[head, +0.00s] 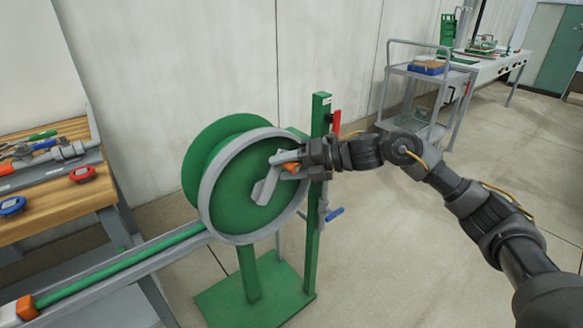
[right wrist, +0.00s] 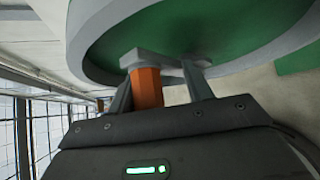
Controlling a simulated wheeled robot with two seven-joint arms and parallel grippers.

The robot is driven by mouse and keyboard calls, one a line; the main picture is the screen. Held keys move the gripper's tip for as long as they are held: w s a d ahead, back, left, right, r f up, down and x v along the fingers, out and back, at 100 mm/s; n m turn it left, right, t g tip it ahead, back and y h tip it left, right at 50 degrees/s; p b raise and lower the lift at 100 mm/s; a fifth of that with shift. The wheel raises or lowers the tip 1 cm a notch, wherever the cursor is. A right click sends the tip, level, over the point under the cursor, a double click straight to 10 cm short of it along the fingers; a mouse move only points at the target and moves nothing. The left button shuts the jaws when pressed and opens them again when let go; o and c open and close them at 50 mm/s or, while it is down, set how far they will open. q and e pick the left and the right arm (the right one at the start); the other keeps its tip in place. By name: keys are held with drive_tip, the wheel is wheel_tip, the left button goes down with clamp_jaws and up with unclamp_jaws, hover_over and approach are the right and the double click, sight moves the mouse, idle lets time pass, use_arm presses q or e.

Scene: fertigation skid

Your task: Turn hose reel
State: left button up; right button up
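The hose reel (head: 232,199) is a green drum with a grey rim on a green stand (head: 318,165). A grey crank arm (head: 265,189) crosses its face and carries an orange handle (head: 291,167). My right gripper (head: 288,164) is at the handle, reaching in from the right. In the right wrist view, the orange handle (right wrist: 148,88) stands between the two fingers, close to the left finger (right wrist: 122,98). A gap shows between it and the right finger (right wrist: 197,80), so the gripper looks open around the handle. My left gripper is not in view.
A green hose (head: 120,264) lies along a grey trough at lower left. A wooden workbench (head: 60,198) with tools is at left. A red lever (head: 336,122) and blue handle (head: 334,214) sit by the stand. A grey cart (head: 418,95) stands behind. Floor at right is clear.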

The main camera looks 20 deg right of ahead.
drive_tip(key=shift+w+d+f, duration=0.1)
drive_tip(key=shift+d+f, duration=0.1)
drive_tip(key=shift+f, duration=0.15)
drive_tip(key=v, duration=1.1)
drive_tip(key=shift+a+r, duration=0.1)
